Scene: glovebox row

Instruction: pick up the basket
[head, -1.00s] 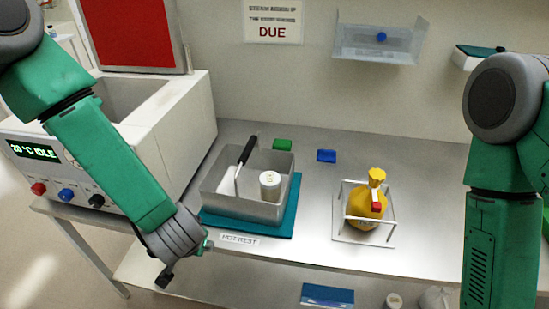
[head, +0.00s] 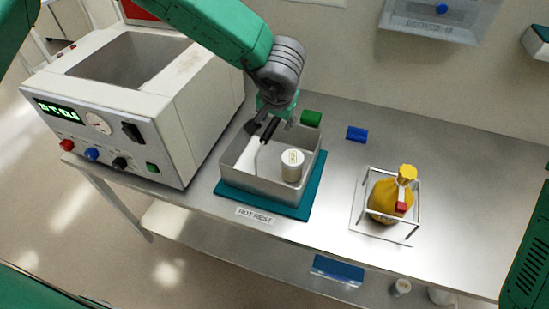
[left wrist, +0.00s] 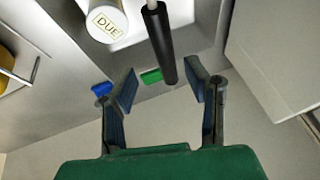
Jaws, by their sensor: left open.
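The basket (head: 245,178) is a grey metal box with a black handle (head: 268,130) rising at its back left. It stands on a teal mat (head: 262,202). A white-lidded jar (head: 291,165) is inside it. My left gripper (head: 271,122) is open over the handle's upper end. In the left wrist view the handle (left wrist: 160,42) runs down toward the gap between the open fingers (left wrist: 165,92), and its end lies near the fingertips. I cannot tell how deep it is between them. The jar (left wrist: 106,20) also shows there. My right gripper is out of view.
A white heated bath (head: 150,100) stands close on the left. A caged yellow bottle (head: 388,198) stands to the right. Green (head: 311,118) and blue (head: 357,134) blocks lie behind. The bench between basket and bottle is clear.

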